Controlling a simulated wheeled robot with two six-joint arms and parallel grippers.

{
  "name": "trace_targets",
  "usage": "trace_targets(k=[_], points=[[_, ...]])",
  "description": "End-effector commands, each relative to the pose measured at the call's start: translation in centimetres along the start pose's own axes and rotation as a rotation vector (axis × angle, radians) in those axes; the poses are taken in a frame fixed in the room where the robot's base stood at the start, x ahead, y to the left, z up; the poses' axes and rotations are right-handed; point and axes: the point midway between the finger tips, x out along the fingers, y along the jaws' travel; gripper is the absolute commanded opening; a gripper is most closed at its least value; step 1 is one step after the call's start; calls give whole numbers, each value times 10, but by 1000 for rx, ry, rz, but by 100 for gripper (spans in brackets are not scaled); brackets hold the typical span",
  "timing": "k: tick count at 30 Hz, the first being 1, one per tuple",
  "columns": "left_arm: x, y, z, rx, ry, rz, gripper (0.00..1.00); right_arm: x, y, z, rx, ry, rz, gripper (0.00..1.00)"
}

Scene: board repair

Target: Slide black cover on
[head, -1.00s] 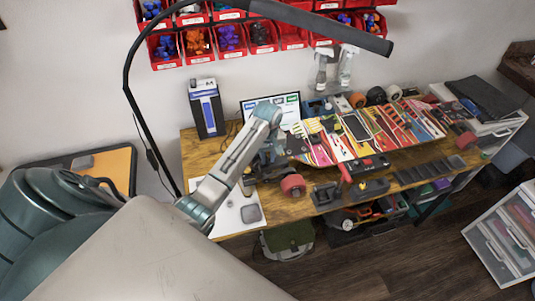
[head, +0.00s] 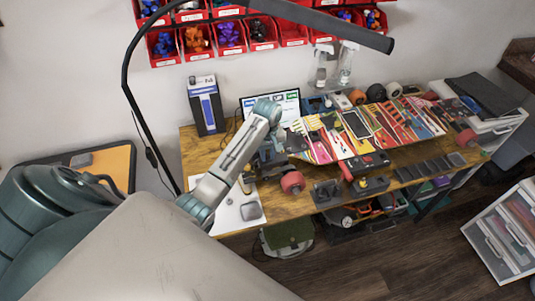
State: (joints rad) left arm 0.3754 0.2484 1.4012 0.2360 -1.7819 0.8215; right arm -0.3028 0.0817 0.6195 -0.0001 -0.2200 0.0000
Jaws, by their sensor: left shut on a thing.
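My left arm reaches in from the left over the wooden workbench (head: 215,150). My left gripper (head: 268,160) is at its left part, just left of a red wheel (head: 292,182). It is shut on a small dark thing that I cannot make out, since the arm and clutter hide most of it. A black flat case (head: 371,160) with a red mark lies at the bench middle, in front of the skateboard deck. I cannot tell which dark piece is the black cover. My right gripper is not in view.
Red bins (head: 294,32) hang on the wall.

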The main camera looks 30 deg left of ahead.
Motion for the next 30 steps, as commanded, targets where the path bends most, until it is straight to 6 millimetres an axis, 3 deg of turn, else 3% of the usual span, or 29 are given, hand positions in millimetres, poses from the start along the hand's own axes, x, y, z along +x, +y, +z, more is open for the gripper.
trace_targets(k=[30], points=[[12,0,-2,0,0,0,0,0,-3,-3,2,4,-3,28]])
